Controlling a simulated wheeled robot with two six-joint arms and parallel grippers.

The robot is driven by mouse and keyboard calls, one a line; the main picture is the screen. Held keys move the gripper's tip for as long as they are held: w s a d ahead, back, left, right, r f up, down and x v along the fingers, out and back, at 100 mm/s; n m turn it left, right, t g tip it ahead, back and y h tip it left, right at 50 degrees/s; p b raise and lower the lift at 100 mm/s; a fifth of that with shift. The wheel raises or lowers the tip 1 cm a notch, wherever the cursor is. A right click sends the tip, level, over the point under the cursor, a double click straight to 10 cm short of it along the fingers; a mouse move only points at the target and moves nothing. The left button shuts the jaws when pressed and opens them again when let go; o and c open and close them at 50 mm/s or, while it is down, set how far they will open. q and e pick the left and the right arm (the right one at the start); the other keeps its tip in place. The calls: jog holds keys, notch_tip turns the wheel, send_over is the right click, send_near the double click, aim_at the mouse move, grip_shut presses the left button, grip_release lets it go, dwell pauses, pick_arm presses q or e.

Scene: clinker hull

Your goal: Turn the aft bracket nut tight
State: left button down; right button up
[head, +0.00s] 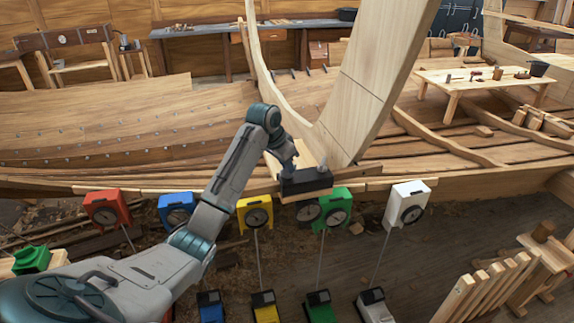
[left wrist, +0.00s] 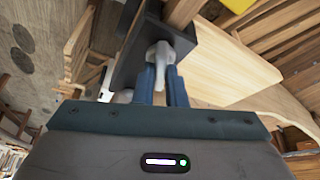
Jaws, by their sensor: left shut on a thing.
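A black bracket (head: 306,183) sits at the hull's edge at the foot of a tall pale timber in the head view. It also shows as a dark block in the left wrist view (left wrist: 182,40). My left gripper (head: 287,163) is at the bracket, with its arm coming in from the lower left. My right gripper is not in view.
Red (head: 107,208), blue (head: 176,210), yellow (head: 255,213), green (head: 337,205) and white (head: 407,204) dial boxes stand in a row before the hull. The tall timber (head: 370,85) rises behind the bracket. A wooden rack (head: 480,290) stands at the lower right.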

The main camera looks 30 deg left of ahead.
pick_arm(q)
jog(key=shift+a+m+h, duration=0.1)
jog(key=shift+m+h, duration=0.3)
jog(key=shift+m, duration=0.7)
jog(key=c, duration=1.5)
grip_release()
jog(key=shift+b+v, duration=0.5)
jog(key=shift+v, duration=4.95)
jog(key=shift+w, duration=0.2)
